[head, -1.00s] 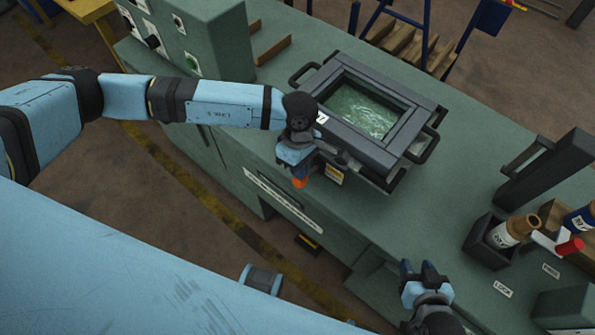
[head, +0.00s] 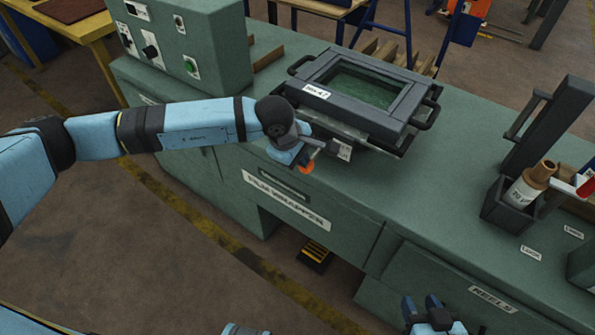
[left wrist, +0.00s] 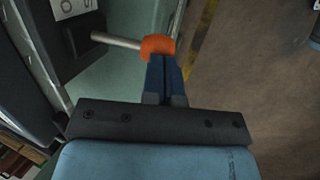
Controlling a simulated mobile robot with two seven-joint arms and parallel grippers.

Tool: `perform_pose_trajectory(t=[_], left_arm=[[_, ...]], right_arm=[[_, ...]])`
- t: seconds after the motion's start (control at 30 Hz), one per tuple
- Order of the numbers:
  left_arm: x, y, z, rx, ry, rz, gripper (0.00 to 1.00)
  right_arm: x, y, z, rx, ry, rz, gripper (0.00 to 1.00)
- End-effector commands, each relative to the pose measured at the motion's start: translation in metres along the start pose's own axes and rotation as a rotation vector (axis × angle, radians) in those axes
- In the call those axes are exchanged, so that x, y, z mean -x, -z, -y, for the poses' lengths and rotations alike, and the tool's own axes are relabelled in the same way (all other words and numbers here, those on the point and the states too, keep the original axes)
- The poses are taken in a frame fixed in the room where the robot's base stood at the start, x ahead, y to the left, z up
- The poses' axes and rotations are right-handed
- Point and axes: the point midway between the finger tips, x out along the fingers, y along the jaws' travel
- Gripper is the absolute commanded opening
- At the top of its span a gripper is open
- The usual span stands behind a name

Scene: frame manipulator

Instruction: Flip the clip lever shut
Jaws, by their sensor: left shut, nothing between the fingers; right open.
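The clip lever's orange tip (left wrist: 158,46) sits on a pale metal rod in the left wrist view. The rod runs left to a dark block by the frame. The orange tip also shows at the frame's near side in the head view (head: 305,168). My left gripper (left wrist: 163,66) is shut and empty, its blue fingertips right at the orange tip; I cannot tell whether they touch. The dark frame (head: 320,70) with a greenish window lies on the bench, partly behind my left wrist. My right gripper (head: 432,306) is open and empty, low in the head view.
The green bench (head: 440,180) has a control box (head: 165,45) at the left and a dark upright post (head: 545,125) at the right. A holder (head: 508,212) with a brown-capped bottle stands near the post. The bench top between frame and holder is clear.

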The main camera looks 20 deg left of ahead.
Motion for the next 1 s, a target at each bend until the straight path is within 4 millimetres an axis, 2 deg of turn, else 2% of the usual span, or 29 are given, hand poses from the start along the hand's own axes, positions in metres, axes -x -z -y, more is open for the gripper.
perform_pose_trajectory(t=[0.03, 0.3, 1.0], left_arm=[[-0.009, 0.002, 0.003, 0.0, -0.005, -0.001, 0.0], [-0.019, 0.004, 0.008, 0.0, 0.0, -0.001, 0.0], [-0.027, 0.005, 0.013, 0.0, 0.008, -0.001, 0.0]], right_arm=[[-0.004, -0.004, 0.001, -0.003, 0.004, -0.012, 0.44], [-0.005, 0.003, 0.007, -0.019, 0.026, -0.051, 0.44], [-0.004, 0.004, 0.006, -0.02, 0.028, -0.063, 0.44]])
